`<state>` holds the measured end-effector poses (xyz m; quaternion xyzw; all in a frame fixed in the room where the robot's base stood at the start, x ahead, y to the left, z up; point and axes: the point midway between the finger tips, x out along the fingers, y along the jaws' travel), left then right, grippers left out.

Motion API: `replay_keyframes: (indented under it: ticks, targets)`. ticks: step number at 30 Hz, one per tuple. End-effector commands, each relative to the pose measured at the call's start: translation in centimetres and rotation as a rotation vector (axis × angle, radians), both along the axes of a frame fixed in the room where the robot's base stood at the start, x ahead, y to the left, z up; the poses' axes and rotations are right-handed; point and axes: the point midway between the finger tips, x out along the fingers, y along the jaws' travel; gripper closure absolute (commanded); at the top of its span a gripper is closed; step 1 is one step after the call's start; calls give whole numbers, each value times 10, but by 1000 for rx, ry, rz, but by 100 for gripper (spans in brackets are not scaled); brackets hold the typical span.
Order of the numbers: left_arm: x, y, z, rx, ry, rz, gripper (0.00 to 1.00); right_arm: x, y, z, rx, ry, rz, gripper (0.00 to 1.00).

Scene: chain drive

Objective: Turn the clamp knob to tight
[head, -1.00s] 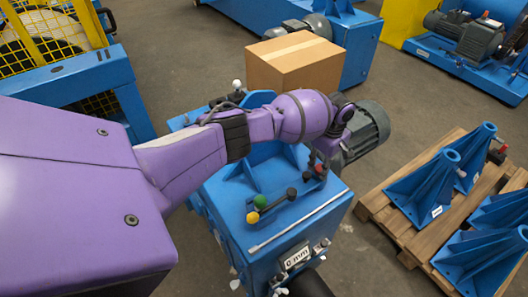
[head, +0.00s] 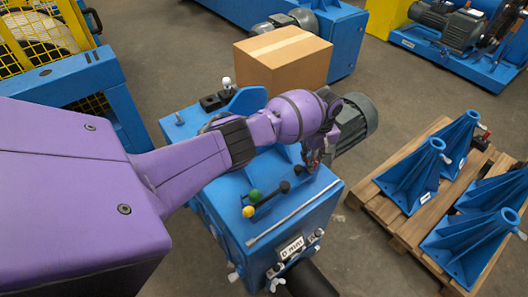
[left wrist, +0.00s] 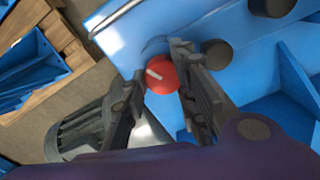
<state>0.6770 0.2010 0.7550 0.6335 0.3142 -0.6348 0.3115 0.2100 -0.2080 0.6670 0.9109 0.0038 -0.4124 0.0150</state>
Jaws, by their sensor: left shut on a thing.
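A round red knob (left wrist: 160,88) with a short white pointer mark sits on the blue machine (left wrist: 150,35) in the left wrist view. The fingers of my left gripper (left wrist: 158,86) lie on either side of the knob and are shut on it. In that view the white mark slants toward the upper left. In the head view my left gripper (head: 316,160) reaches down onto the top of the blue machine (head: 310,197), and its fingers mostly hide the knob. My right gripper is not in view.
A grey motor (head: 358,122) is behind. A cardboard box (head: 283,62) stands farther back. Blue stands on a pallet (head: 405,225) are at right.

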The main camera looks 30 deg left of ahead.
Motion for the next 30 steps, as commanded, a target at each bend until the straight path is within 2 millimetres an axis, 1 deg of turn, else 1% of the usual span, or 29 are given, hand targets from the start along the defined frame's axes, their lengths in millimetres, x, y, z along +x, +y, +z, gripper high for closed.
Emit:
replay_keyframes:
  ticks: [1, 7, 30]
  targets:
    - [7, -5, 8, -8, -20, -47, 100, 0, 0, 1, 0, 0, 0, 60]
    - [6, -6, 7, -7, -20, -238, 100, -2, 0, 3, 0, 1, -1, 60]
    - [0, -11, 7, -8, -22, -972, 100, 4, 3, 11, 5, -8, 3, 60]
